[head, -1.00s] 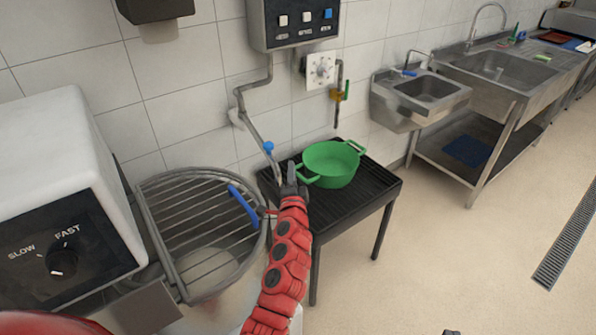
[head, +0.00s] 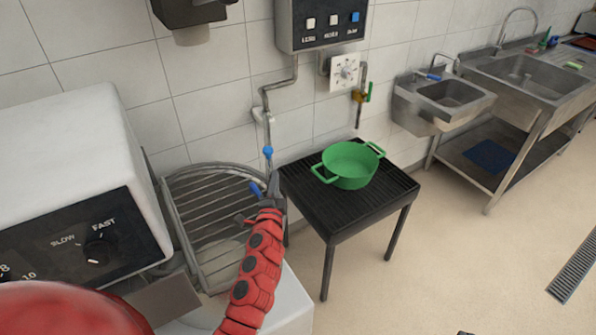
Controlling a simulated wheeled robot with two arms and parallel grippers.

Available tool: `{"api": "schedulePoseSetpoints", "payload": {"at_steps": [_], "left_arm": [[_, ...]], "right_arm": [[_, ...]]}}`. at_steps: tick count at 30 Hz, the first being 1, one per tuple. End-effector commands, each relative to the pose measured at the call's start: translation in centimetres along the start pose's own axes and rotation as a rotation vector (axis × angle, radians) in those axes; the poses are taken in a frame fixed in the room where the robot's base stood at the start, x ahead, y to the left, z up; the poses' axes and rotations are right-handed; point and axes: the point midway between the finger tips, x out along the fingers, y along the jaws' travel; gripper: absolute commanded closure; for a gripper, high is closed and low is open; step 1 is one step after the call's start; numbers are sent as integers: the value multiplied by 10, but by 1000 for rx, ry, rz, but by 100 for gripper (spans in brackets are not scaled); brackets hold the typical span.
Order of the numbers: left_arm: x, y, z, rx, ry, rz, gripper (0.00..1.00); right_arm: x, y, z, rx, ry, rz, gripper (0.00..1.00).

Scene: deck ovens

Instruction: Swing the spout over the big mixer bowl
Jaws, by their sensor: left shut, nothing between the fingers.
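The spout (head: 265,130) is a thin grey pipe on the tiled wall, with a blue piece (head: 267,153) near its lower end. It hangs nearly straight down in the picture, at the right back edge of the mixer's wire guard (head: 205,195). The big mixer bowl lies under this guard and is mostly hidden. My left gripper (head: 273,184) is shut and empty, at the spout's lower end. It seems to be against the pipe, but I cannot tell whether it touches. My right gripper is not in view.
The white mixer housing (head: 60,140) with a speed knob stands at left. A green pot (head: 350,165) sits on a black slatted stand (head: 335,212) just right of the spout. A control box (head: 320,22) hangs above.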

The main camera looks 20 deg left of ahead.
Motion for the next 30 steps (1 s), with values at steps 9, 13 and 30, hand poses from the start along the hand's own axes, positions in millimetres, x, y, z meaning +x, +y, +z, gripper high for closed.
{"api": "schedulePoseSetpoints", "payload": {"at_steps": [9,13,30], "left_arm": [[-8,-20,75,2,-2,0,100],[-8,-21,83,-1,-2,1,100],[-7,-25,71,0,0,-1,100]], "right_arm": [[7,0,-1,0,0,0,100],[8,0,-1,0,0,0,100],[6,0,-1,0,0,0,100]]}}
